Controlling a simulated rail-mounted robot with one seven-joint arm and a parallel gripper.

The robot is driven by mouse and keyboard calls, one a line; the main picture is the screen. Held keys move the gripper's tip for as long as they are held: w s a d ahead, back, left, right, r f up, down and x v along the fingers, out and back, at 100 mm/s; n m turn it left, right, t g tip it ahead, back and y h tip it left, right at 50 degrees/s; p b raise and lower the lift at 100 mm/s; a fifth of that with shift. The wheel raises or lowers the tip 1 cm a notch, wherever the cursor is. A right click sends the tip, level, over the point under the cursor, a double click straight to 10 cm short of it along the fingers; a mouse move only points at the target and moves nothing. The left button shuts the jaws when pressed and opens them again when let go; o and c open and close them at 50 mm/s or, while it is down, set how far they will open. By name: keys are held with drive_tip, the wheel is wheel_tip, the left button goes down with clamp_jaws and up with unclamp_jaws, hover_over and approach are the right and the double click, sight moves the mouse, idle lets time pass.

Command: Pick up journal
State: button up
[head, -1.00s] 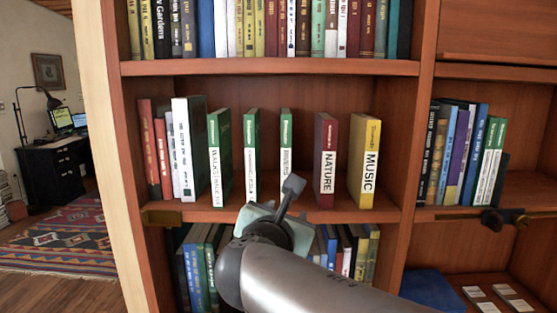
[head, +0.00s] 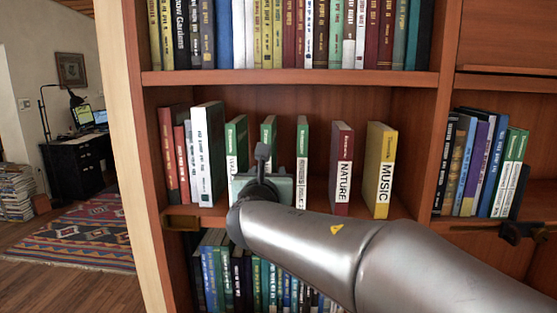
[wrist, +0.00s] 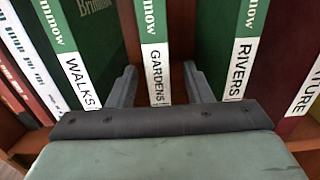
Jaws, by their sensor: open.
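Upright volumes with titled spines stand spaced apart on the middle shelf; I cannot read the word journal on any. The green and white GARDENS volume (wrist: 155,65) is central in the wrist view; its upper part also shows in the head view (head: 268,133). My gripper (wrist: 160,82) is open, with one finger on each side of the GARDENS spine, apparently not touching it. My arm hides the lower spine in the head view. WALKS (wrist: 80,65) is left of the gripper and RIVERS (wrist: 238,65) right. Red NATURE (head: 342,170) and yellow MUSIC (head: 381,170) stand further right.
Thicker books, including a white-spined one (head: 204,150), stand at the shelf's left end. The shelf above (head: 290,77) and its row of books are overhead. Gaps beside GARDENS are narrow. Dark fittings (head: 525,231) sit on the right bay's shelf edge.

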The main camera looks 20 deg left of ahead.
drive_tip(key=p+x, duration=0.2)
drive_tip(key=x, duration=0.3)
drive_tip(key=shift+f, duration=0.1)
clamp_jaws()
